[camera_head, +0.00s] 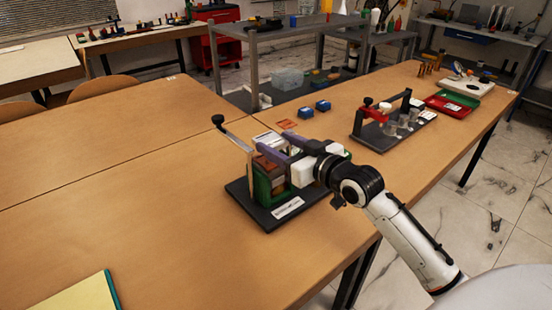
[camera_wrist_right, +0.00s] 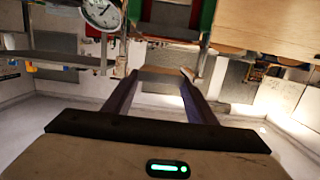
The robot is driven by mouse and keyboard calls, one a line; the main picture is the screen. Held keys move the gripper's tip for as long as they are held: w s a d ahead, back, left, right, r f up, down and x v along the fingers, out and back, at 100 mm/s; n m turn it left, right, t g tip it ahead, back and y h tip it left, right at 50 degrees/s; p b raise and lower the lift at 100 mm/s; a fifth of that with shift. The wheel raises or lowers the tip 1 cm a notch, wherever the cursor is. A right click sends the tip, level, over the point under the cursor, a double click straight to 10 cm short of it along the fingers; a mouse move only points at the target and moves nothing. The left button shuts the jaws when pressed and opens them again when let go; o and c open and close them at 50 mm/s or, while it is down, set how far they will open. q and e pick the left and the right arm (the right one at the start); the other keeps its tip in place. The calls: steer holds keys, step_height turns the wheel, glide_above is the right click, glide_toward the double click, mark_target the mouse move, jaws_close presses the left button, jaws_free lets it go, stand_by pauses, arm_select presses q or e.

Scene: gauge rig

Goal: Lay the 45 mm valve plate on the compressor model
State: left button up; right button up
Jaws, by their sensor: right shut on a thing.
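My right gripper (camera_head: 271,146), with purple fingers, reaches over a bench device with a green frame (camera_head: 262,188) on a dark base, which I take to be the compressor model. In the right wrist view my right gripper (camera_wrist_right: 163,78) is shut on a thin brownish plate (camera_wrist_right: 163,73), seen edge-on, probably the valve plate. Its size cannot be read. The device's green and red parts (camera_wrist_right: 207,18) show beyond the fingertips. The fingers hide part of the device top, so I cannot tell whether the plate touches it. My left gripper is not in view.
A lever with a black knob (camera_head: 218,119) rises at the device's left. An orange flat piece (camera_head: 285,124) and two blue blocks (camera_head: 322,106) lie behind. A second rig with a red part (camera_head: 376,112) and a red tray (camera_head: 466,104) stand right. The table's left is mostly clear.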

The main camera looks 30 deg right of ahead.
steer(key=shift+f, duration=2.05)
steer(key=o, duration=0.9)
steer(key=shift+f, duration=0.15)
steer(key=shift+s, duration=0.1)
steer(key=s, duration=0.4)
steer(key=s+r, duration=0.1)
steer(key=s, duration=0.2)
steer(key=s+r, duration=0.1)
steer(key=s, duration=0.3)
steer(key=shift+s+d, duration=0.3)
steer(key=shift+d, duration=0.1)
